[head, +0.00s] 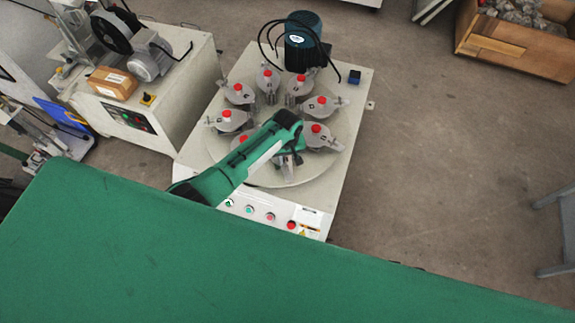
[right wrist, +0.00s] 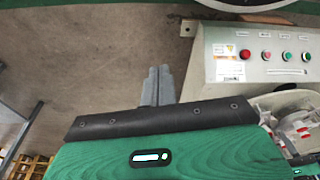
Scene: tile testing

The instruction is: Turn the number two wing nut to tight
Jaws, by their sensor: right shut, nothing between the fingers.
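A round turntable (head: 300,178) on a pale machine carries several grey round pots with red knobs. The numbers on the pots are too small to read, and I cannot pick out the number two wing nut. My left arm reaches over the front of the turntable, hiding part of the front pots. My left gripper (head: 288,162) points down among the front pots; its fingers are small and partly hidden, so I cannot tell its opening or contact. My right gripper (right wrist: 160,72) is shut and empty in the right wrist view, over bare floor beside the machine.
The machine's front panel (head: 267,212) has several buttons; it also shows in the right wrist view (right wrist: 262,75). A dark motor (head: 303,42) stands at its back. Another machine (head: 165,105) is at left, a wooden crate (head: 495,48) at top right.

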